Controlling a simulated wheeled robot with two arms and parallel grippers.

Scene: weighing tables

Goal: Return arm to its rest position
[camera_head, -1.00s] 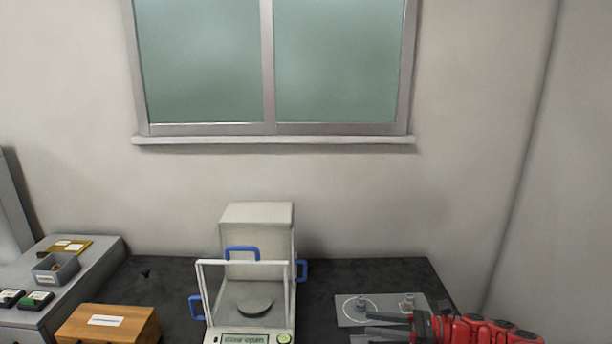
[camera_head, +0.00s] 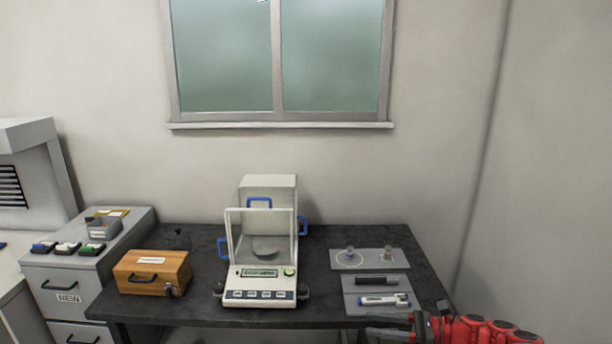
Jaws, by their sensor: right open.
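My right gripper (camera_head: 388,328) is at the bottom right, on the red arm (camera_head: 478,330) that comes in from the right edge. Its dark fingers point left and are spread apart with nothing between them. It shows in front of the dark table's front right edge, below the grey mats. My left gripper is not in view.
A balance (camera_head: 262,270) with a clear case and blue handles stands mid-table (camera_head: 200,235). A wooden box (camera_head: 152,272) stands left. At right, a grey mat (camera_head: 385,262) holds two small weights; another (camera_head: 350,283) holds a dark bar and a marker (camera_head: 384,300). Drawers (camera_head: 60,285) stand far left.

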